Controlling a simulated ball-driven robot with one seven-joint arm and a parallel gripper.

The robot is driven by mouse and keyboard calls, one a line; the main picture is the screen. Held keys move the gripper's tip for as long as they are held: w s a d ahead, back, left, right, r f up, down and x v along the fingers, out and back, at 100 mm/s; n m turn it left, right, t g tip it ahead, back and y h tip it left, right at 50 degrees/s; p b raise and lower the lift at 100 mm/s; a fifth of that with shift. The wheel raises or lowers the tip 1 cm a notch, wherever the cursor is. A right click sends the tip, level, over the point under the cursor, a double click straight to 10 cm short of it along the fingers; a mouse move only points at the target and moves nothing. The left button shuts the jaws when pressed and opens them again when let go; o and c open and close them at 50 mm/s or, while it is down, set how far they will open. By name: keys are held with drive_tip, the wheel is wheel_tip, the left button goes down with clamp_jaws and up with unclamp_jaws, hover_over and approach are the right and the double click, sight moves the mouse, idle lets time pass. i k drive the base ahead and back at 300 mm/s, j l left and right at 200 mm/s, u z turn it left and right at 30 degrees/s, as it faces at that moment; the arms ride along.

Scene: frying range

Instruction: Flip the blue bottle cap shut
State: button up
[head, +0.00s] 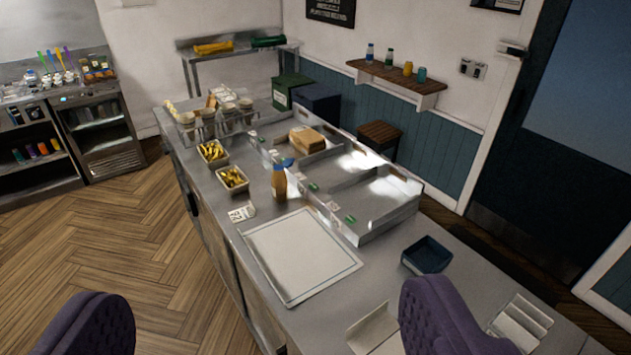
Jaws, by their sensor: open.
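A brown-orange bottle (279,184) stands upright on the steel counter, behind the white board and beside the steel trays. Its blue cap (283,163) sits at the top and looks wider than the bottle, spreading to the sides. It is too small to tell how far the lid is tilted. My gripper (258,290) shows as two purple, ridged fingers at the bottom left and bottom right, wide apart with nothing between them. It is well in front of the bottle and apart from it.
A white board (300,255) lies on the counter before the bottle. Two boxes of yellow food (233,180) stand to its left, steel trays (385,205) to its right. A small white card (241,213) lies near the left edge. A dark blue tub (426,255) stands front right.

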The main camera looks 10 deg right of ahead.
sight(288, 163)
drive_tip(key=k+l, duration=0.1)
drive_tip(key=i+j+z, duration=0.15)
drive_tip(key=i+j, duration=0.2)
drive_tip(key=i+j+z, duration=0.2)
drive_tip(key=i+j, duration=0.2)
drive_tip(key=i, duration=0.15)
drive_tip(key=i+j+z, duration=0.15)
drive_tip(key=i+j, duration=0.25)
drive_tip(key=i+j+z, duration=0.2)
drive_tip(key=i+j, duration=0.15)
drive_tip(key=j, duration=0.2)
drive_tip(key=i+j+z, duration=0.15)
drive_tip(key=i+j, duration=0.2)
drive_tip(key=j, duration=0.2)
